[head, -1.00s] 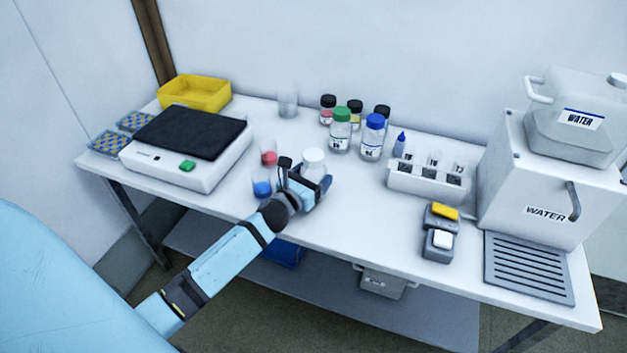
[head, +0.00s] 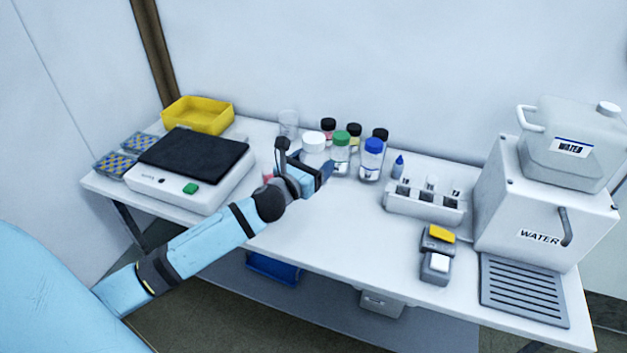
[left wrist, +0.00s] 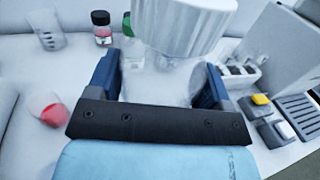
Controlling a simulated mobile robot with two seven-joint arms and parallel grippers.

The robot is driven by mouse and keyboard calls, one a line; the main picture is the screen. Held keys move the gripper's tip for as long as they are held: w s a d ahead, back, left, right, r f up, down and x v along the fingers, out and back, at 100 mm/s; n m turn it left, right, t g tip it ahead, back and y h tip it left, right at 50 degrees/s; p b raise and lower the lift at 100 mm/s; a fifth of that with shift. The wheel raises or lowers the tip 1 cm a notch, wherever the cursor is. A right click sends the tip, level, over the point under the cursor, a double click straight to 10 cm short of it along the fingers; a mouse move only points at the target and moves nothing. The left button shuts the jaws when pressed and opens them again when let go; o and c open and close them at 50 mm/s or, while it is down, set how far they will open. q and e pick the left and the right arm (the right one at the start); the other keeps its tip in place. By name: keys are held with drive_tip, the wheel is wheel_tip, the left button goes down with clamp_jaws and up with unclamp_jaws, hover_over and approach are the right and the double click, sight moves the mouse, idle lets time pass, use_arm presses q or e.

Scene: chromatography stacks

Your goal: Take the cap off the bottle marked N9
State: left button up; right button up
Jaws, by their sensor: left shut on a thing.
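My left gripper (head: 313,178) is shut on a clear bottle with a ribbed white cap (head: 314,139). In the left wrist view the clear body (left wrist: 160,82) sits between the two blue fingers, and the white cap (left wrist: 185,22) is on top. The bottle looks upright; I cannot tell whether its base touches the table. I see no readable N9 mark on any bottle. A green-capped bottle (head: 341,155) and a blue-capped bottle (head: 371,160) stand just right of the held one. My right gripper is not in view.
Several dark-capped bottles (head: 354,132) stand behind. An empty beaker (head: 288,124) is at the back left, a beaker with red liquid (left wrist: 46,109) nearer. A white vial rack (head: 425,206) and water box (head: 540,205) are right. The table's front middle (head: 335,235) is clear.

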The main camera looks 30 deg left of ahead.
sight(314, 138)
use_arm(q)
wheel_tip(314, 138, up, 8)
drive_tip(key=shift+f+p, duration=0.2)
drive_tip(key=shift+p, duration=0.4)
drive_tip(key=shift+o, duration=1.3)
drive_tip(key=c, duration=0.5)
drive_tip(key=shift+o, duration=0.2)
drive_tip(key=shift+d, duration=0.1)
